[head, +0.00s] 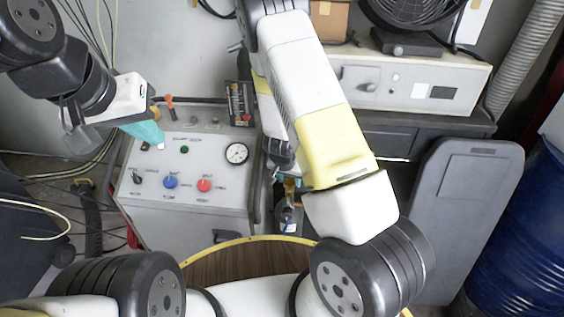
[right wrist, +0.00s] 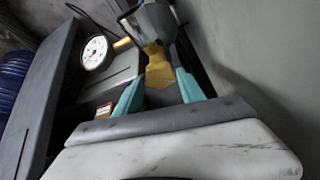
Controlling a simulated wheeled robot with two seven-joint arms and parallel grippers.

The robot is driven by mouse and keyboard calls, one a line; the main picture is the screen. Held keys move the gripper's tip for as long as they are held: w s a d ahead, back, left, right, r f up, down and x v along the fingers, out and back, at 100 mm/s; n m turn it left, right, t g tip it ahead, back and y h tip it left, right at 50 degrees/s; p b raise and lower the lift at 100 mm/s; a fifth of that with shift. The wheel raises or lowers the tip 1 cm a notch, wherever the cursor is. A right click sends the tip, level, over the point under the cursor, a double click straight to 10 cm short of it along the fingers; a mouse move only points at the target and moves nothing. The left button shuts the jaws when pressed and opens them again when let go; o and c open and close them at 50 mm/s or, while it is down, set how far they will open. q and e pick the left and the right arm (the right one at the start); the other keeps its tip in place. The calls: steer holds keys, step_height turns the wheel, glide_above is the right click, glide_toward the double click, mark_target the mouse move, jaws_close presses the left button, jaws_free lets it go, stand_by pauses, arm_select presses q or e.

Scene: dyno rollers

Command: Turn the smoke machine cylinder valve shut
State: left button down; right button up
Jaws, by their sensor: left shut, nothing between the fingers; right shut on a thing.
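A small dark cylinder (head: 287,220) stands upright beside the grey control box, partly behind my right arm in the head view. Its brassy yellow valve (right wrist: 158,72) shows in the right wrist view. My right gripper (right wrist: 160,90) has its teal fingers on either side of the yellow valve piece and is shut on it. In the head view the right fingers are mostly hidden by my arm. My left gripper (head: 148,133) is shut and empty, in front of the upper left of the control box panel.
The control box (head: 190,215) has a round gauge (head: 237,153), a blue knob (head: 170,182) and a red knob (head: 204,185). A grey case (head: 465,210) and a blue barrel (head: 525,235) stand at the right. A fan (head: 415,8) is at the back.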

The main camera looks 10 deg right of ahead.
steer(key=o, duration=1.4)
steer(key=shift+c, duration=0.2)
